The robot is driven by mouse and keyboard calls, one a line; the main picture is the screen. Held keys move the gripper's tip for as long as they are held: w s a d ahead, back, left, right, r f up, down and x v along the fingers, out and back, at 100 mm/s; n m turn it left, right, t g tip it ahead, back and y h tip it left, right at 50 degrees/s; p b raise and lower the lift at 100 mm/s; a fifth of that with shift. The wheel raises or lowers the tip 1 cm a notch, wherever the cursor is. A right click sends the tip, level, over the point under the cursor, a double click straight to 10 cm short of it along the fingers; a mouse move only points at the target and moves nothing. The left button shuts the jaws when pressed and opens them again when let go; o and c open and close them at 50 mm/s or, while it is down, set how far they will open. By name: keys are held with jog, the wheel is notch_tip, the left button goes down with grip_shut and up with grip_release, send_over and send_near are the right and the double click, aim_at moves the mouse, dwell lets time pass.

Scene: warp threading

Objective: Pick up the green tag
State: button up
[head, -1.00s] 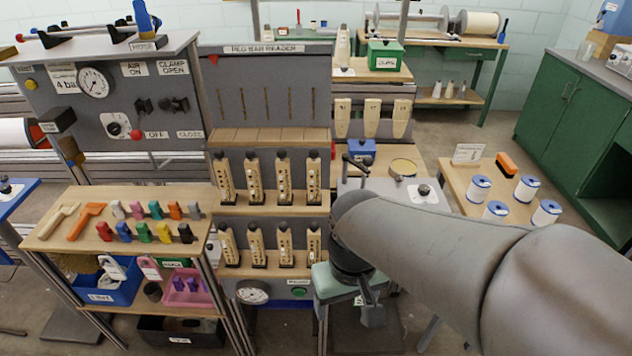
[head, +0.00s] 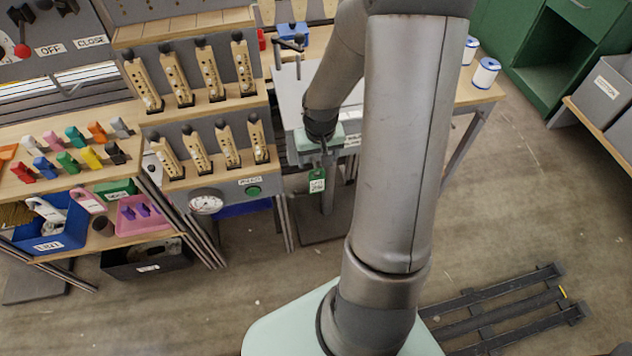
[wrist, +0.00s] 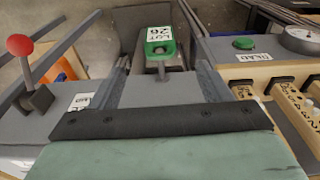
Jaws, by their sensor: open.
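The green tag (head: 317,181) has a white lot label and shows just below my gripper (head: 325,152) in the head view. In the wrist view the green tag (wrist: 159,47) has a hole at its near end and lies ahead, roughly centred between the two fingers of my gripper (wrist: 160,66). The jaws are open with nothing between them. The tag appears to be at or slightly beyond the fingertips. I cannot tell whether they touch it, and what supports the tag is unclear.
A grey-topped stand (head: 290,100) with a lever is beside my gripper. A red-knobbed lever (wrist: 20,45) rises at the left of the wrist view. The reader panel with a green button (head: 254,191) and wooden holders is to the left. Open floor (head: 500,220) lies to the right.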

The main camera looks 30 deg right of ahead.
aim_at(317, 177)
jog(key=f, duration=0.4)
jog(key=w+f+b, duration=0.1)
jog(key=f, duration=0.3)
jog(key=f+b, duration=0.1)
jog(key=f, duration=0.3)
jog(key=shift+w+d, duration=0.15)
jog(key=shift+d, duration=0.05)
jog(key=c, duration=1.1)
jog(key=shift+r, duration=0.15)
jog(key=shift+r, duration=0.3)
jog(key=shift+s+a+r+p, duration=0.1)
jog(key=shift+s+a+p, duration=0.65)
jog(key=shift+s+p, duration=1.9)
jog(key=shift+s+a+r+p, duration=0.15)
jog(key=shift+s+a+p, duration=0.65)
jog(key=shift+s+p, duration=1.85)
jog(key=shift+s+a+r+p, duration=0.1)
jog(key=shift+s+a+p, duration=0.65)
jog(key=shift+s+p, duration=1.85)
